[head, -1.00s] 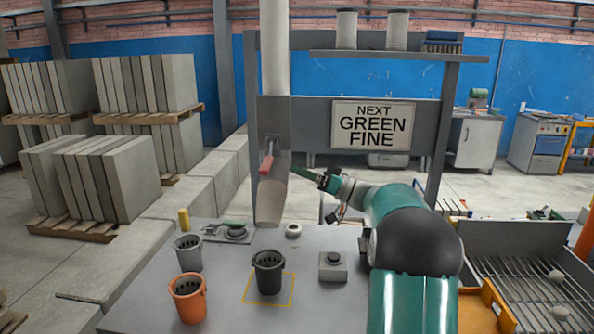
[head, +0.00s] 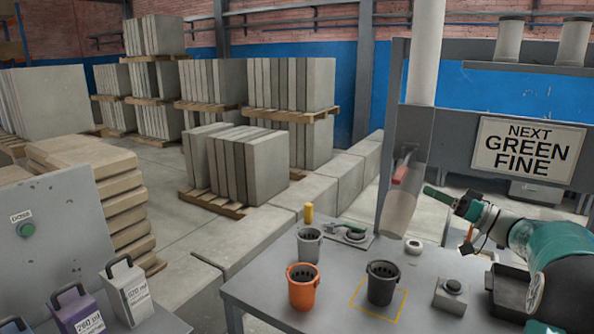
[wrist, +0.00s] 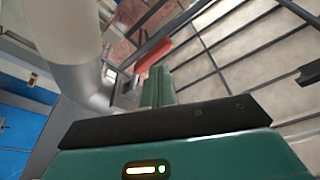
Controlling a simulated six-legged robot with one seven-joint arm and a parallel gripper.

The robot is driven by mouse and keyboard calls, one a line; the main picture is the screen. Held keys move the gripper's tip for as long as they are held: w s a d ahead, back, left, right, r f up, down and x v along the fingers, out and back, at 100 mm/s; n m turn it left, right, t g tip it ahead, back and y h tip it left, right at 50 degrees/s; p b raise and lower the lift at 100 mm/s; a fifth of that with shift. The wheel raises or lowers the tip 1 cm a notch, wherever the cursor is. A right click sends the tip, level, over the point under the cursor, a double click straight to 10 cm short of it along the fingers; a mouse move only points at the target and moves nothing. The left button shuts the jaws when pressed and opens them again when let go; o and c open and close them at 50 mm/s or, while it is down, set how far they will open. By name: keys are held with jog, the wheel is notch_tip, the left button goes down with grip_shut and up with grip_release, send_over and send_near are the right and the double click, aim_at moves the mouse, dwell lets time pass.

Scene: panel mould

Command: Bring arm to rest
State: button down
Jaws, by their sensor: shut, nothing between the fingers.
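My gripper (head: 442,196) is on the right in the head view, held above the grey table (head: 262,295), close to the lower end of the chute. Its fingers are shut with nothing between them. In the wrist view the green fingers (wrist: 157,88) point toward the chute's red handle (wrist: 165,52). The same red handle (head: 402,167) is on the grey chute (head: 400,215) in the head view. I cannot tell from the pictures whether the fingertips touch the handle or chute; in the head view a gap shows.
A black bucket (head: 381,284) stands in a yellow outlined square. An orange bucket (head: 302,288) and a grey bucket (head: 309,246) stand left of it. A button box (head: 450,294) is to its right. A sign (head: 522,149) reads "NEXT GREEN FINE". Purple (head: 78,312) and white (head: 128,292) containers stand lower left.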

jog(key=s+a+f+m+g+h, duration=0.1)
jog(key=s+a+f+g+h, duration=0.2)
jog(key=a, duration=0.5)
jog(key=s+a+g+h, duration=0.1)
jog(key=s+a+g, duration=0.2)
jog(key=s+a, duration=0.35)
jog(key=s+a+f+m+g+h, duration=0.1)
jog(key=s+a+f+g+h, duration=0.15)
jog(key=a, duration=0.55)
jog(key=s+f+m+h, duration=0.1)
jog(key=s+f+h, duration=0.3)
jog(key=s, duration=0.6)
jog(key=s+f+m+h, duration=0.1)
jog(key=s+f+h, duration=0.3)
jog(key=s, duration=0.6)
jog(key=shift+s+a+h, duration=0.2)
jog(key=shift+s+h, duration=0.15)
jog(key=shift+h, duration=0.1)
jog(key=shift+f, duration=0.1)
